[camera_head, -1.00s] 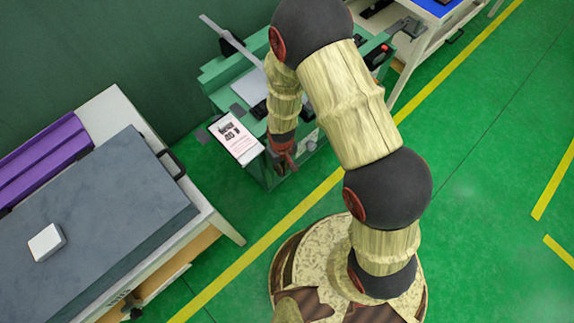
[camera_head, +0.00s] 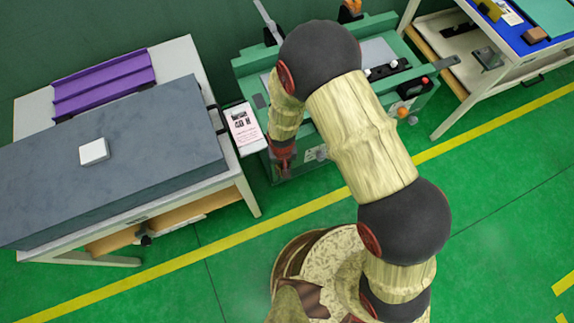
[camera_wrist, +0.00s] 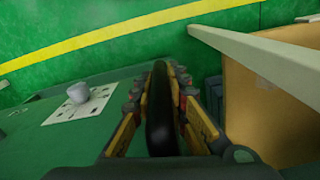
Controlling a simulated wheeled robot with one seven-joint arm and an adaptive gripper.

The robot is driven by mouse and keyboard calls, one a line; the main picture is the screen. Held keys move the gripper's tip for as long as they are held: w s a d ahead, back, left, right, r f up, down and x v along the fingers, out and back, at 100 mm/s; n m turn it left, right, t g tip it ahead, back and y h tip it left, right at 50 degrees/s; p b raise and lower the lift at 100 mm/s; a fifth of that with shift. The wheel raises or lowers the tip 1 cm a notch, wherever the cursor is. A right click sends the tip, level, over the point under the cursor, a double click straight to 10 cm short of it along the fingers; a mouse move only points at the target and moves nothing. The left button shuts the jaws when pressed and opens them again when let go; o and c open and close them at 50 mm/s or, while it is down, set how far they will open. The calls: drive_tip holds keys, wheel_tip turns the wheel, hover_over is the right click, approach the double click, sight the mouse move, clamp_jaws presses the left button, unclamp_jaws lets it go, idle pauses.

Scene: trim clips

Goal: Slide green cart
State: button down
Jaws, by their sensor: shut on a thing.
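The green cart (camera_head: 248,63) stands against the dark green wall in the head view, its top partly hidden by my arm. My gripper (camera_head: 282,158) is low at the cart's front, left of a grey knob there. In the wrist view my gripper (camera_wrist: 163,120) is shut on a black upright bar (camera_wrist: 160,115), which looks like a handle. The cart's green face (camera_wrist: 70,125), with a grey knob on a white plate, lies to its left. How the bar joins the cart is hidden.
A grey-topped table (camera_head: 110,190) with a white block and purple tray stands close left of the cart. A blue-topped table (camera_head: 545,45) stands to the right. A white printed card (camera_head: 243,127) is at the cart's left edge. Green floor (camera_head: 490,200) in front is open.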

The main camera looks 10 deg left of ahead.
drive_tip(key=shift+s+a, duration=0.1)
drive_tip(key=shift+a, duration=0.05)
drive_tip(key=c, duration=1.7)
unclamp_jaws()
drive_tip(key=shift+s+a, duration=0.1)
drive_tip(key=shift+a, duration=0.1)
drive_tip(key=shift+c, duration=0.2)
drive_tip(key=shift+d, duration=0.1)
drive_tip(key=shift+r, duration=0.35)
wheel_tip(320, 180, up, 11)
drive_tip(key=shift+r, duration=0.15)
